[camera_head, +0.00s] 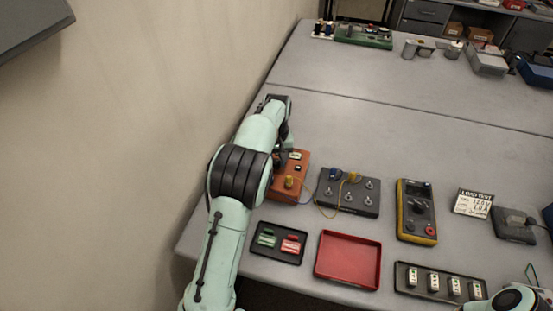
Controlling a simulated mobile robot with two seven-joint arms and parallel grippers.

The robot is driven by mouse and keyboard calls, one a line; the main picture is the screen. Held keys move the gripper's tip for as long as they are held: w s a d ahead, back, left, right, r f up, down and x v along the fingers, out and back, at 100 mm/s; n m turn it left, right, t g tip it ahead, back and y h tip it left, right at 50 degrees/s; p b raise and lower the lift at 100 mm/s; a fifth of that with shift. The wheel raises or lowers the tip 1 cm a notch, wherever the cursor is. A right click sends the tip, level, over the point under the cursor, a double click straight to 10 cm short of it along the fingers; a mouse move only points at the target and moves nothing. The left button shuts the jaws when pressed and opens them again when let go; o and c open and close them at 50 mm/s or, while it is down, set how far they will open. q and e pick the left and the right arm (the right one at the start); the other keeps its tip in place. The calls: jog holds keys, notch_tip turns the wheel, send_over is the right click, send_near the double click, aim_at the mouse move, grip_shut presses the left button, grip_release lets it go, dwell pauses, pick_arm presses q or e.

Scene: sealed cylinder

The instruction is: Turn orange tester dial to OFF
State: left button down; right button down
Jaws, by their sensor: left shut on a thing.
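The orange tester (287,183) sits near the left edge of the grey table, with a yellow knob-like part and small labels on its top. My left arm comes in from the left and its gripper (281,157) is at the tester's upper left side, shut. What it holds looks to be the dial, but the arm hides the dial and its pointer, so its setting cannot be read. Part of my right arm shows at the bottom right corner; its fingers are not seen.
A dark box with knobs and a yellow wire (348,193) stands right of the tester. A yellow multimeter (416,211), a red tray (347,261), a black tray with small parts (278,258) and a tray of white pieces lie nearby. The table's back middle is clear.

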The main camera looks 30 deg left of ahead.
pick_arm(q)
jog(key=n, duration=0.7)
jog(key=shift+n, duration=0.4)
jog(key=n, duration=0.4)
jog(key=shift+w+r, duration=0.1)
jog(key=shift+n, duration=1.8)
jog(key=c, duration=0.8)
grip_release()
jog(key=shift+c, duration=0.2)
